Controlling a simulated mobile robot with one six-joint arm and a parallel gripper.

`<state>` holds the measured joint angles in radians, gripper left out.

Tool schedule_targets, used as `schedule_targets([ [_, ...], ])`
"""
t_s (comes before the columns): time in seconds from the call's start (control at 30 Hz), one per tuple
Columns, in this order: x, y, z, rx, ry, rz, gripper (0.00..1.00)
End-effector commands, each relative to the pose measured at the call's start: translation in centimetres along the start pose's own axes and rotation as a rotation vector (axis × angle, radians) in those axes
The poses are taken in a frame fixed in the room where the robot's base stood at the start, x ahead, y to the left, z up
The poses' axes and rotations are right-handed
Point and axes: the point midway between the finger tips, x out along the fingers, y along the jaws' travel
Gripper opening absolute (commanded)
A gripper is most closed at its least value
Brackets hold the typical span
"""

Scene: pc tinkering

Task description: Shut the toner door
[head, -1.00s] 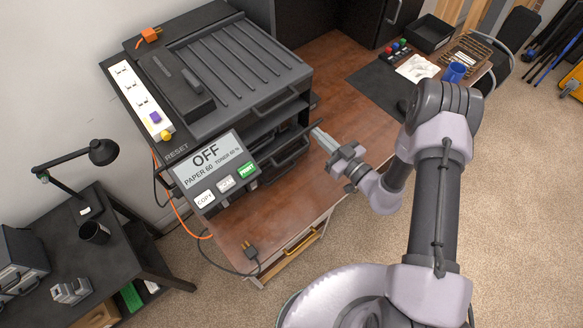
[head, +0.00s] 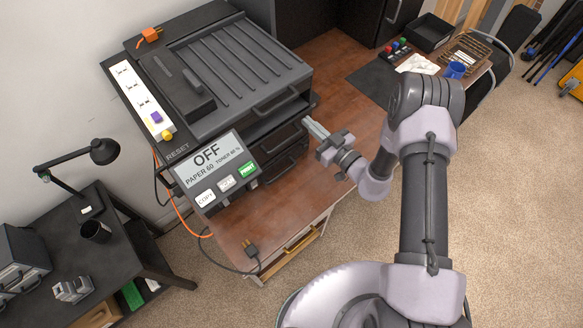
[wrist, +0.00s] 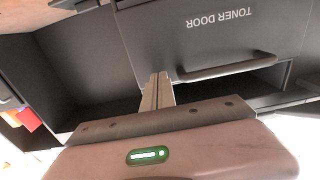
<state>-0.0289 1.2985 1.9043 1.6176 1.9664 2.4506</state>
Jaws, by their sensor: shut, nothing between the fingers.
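The printer (head: 225,85) is a dark grey box on the wooden desk. Its toner door (wrist: 240,35) is a dark panel with upside-down lettering and a bar handle (wrist: 228,68) in the wrist view. In the head view the toner door (head: 280,134) stands nearly upright in the printer's front, below an open slot. A dark gap shows beside the door's handle edge in the wrist view; I cannot tell whether the door is fully flush. My gripper (head: 309,122) is shut and empty, its fingertips (wrist: 157,80) at or very near the door's face; contact is unclear.
The control panel (head: 213,170) reads OFF, with several buttons. A power strip (head: 138,98) lies along the printer's left side. The desk right of my gripper is clear up to a black mat (head: 375,88).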

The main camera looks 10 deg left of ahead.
Motion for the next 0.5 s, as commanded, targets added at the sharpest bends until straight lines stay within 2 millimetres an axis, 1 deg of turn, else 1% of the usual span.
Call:
schedule_targets([
  [0.3, 0.5, 0.0, 0.0, -0.001, 0.000, -0.001, 0.00],
  [0.37, -0.1, 0.1, 0.0, 0.000, -0.001, 0.001, 0.00],
  [0.5, -2.4, 0.1, -0.1, 0.002, -0.002, 0.003, 0.00],
])
